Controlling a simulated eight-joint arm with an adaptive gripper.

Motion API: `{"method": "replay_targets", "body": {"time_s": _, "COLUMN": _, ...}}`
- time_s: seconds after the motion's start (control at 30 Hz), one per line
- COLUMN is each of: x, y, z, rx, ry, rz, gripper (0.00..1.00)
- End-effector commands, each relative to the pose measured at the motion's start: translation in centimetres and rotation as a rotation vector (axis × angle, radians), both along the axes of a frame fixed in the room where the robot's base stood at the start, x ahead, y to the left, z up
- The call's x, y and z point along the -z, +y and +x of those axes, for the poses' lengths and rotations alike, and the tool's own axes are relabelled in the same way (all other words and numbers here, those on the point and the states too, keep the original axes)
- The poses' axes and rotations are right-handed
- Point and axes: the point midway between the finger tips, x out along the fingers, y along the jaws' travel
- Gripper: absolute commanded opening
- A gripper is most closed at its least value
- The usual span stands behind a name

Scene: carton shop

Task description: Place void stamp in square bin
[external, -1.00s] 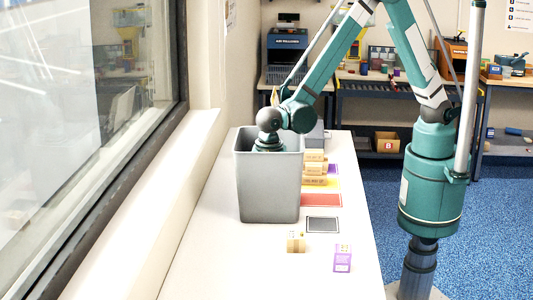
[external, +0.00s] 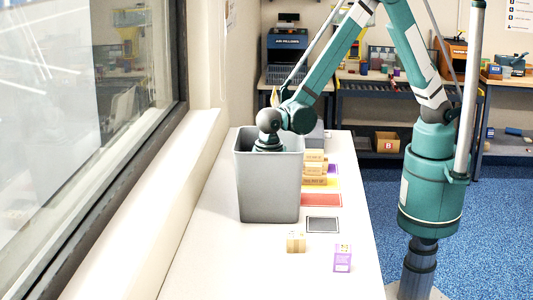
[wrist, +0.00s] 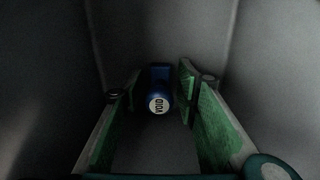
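The grey square bin (external: 268,190) stands upright on the white table. My arm reaches down into it from above, so my gripper is hidden behind the bin's wall in the external view. In the wrist view my gripper (wrist: 161,80) is inside the bin, its two green-padded fingers spread apart. The blue void stamp (wrist: 160,72) shows between and beyond the fingertips, its round white "VOID" face toward the camera. Dark gaps show on both sides of it. Its contact with the bin floor is too dark to make out.
Right of the bin are stacked small cartons (external: 314,168), a red mat (external: 321,200) and a black-framed grey mat (external: 322,225). A small tan carton (external: 296,242) and a purple-and-white carton (external: 342,258) stand nearer the front. A window and sill run along the left. The table's front left is clear.

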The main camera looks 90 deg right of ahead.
Motion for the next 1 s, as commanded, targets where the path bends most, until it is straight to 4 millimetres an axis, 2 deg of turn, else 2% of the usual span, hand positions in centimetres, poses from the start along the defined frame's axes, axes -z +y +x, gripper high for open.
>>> {"method": "replay_targets", "body": {"time_s": 0.27, "x": -1.7, "y": 0.0, "z": 0.0, "rx": 0.000, "ry": 0.000, "rz": 0.000, "gripper": 0.32}}
{"method": "replay_targets", "body": {"time_s": 0.8, "x": -9.4, "y": 0.0, "z": 0.0, "rx": 0.000, "ry": 0.000, "rz": 0.000, "gripper": 0.32}}
{"method": "replay_targets", "body": {"time_s": 1.0, "x": -11.5, "y": 0.0, "z": 0.0, "rx": 0.000, "ry": 0.000, "rz": 0.000, "gripper": 0.32}}
